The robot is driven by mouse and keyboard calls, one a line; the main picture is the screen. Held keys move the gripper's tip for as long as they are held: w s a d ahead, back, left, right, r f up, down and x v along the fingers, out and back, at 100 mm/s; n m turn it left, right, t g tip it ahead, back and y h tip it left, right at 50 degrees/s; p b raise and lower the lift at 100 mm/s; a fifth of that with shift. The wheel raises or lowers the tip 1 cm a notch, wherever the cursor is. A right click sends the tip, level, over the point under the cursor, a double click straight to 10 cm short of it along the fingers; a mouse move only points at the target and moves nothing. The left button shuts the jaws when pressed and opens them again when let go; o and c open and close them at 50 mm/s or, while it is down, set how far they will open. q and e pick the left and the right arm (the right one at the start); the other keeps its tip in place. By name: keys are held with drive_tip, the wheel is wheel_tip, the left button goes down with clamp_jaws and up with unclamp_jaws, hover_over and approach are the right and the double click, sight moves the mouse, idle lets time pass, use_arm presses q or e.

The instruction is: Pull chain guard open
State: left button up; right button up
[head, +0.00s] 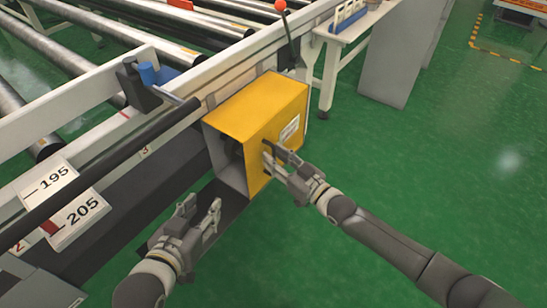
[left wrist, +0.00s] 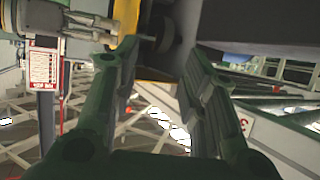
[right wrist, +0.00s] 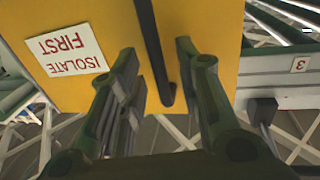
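The chain guard is a yellow box (head: 255,110) on the side of the roller conveyor, with a white label on its front. Its left side shows a grey edge and a dark opening. In the right wrist view, the yellow face (right wrist: 100,20) carries an "ISOLATE FIRST" label and a dark bar handle (right wrist: 150,35). My right gripper (head: 272,158) is at this face, with its open fingers (right wrist: 158,55) on either side of the handle; contact is not clear. My left gripper (head: 202,205) is open and empty, below and left of the guard. In its view, the guard's yellow edge (left wrist: 126,14) shows beyond the fingers.
The conveyor rollers (head: 60,45) and long dark rail (head: 100,165) lie left of the guard. A red-knobbed lever (head: 280,6) stands behind it. A white bench (head: 350,25) and grey cabinet (head: 398,55) stand behind right. The green floor (head: 430,160) at right is clear.

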use_arm(q)
drive_tip(key=shift+w+d+r+t, duration=0.1)
drive_tip(key=shift+w+r+t, duration=0.15)
drive_tip(key=shift+r, duration=0.2)
drive_tip(key=shift+w+d+r+t, duration=0.1)
drive_tip(key=shift+w+r+t, duration=0.15)
drive_tip(key=shift+r, duration=0.15)
use_arm(e)
drive_tip(key=shift+w+a, duration=0.45)
drive_tip(key=shift+w, duration=0.05)
drive_tip(key=shift+c, duration=0.5)
clamp_jaws()
